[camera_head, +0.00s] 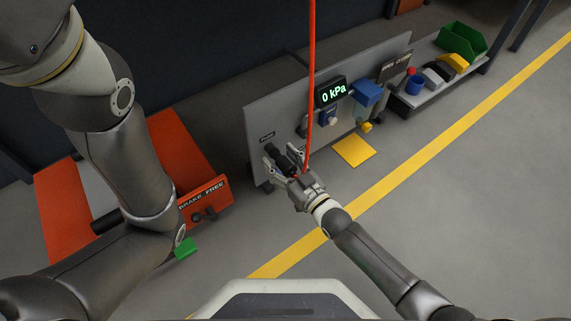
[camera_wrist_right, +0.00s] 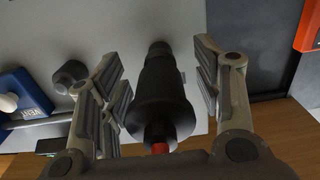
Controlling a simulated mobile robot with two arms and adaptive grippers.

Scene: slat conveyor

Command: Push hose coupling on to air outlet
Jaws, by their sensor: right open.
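The black hose coupling (camera_head: 284,157) is at the left part of the grey panel (camera_head: 262,112), under a small dark label. In the right wrist view the coupling (camera_wrist_right: 158,95) lies between my right gripper's fingers, its narrow end toward the panel; whether it touches is unclear. A bit of red hose shows at its near end. My right gripper (camera_head: 284,160) is open around the coupling, with gaps on both sides. A dark stub (camera_wrist_right: 72,76) sticks out beside it, perhaps the air outlet; it also shows in the head view (camera_head: 302,128). My left gripper is out of view.
The orange hose (camera_head: 311,70) hangs from above to my right gripper. The panel has a "0 kPa" display (camera_head: 331,92) and blue boxes (camera_head: 367,92). An orange unit (camera_head: 190,165) marked "BRAKE FREE" stands left. A shelf with bins (camera_head: 460,40) is right.

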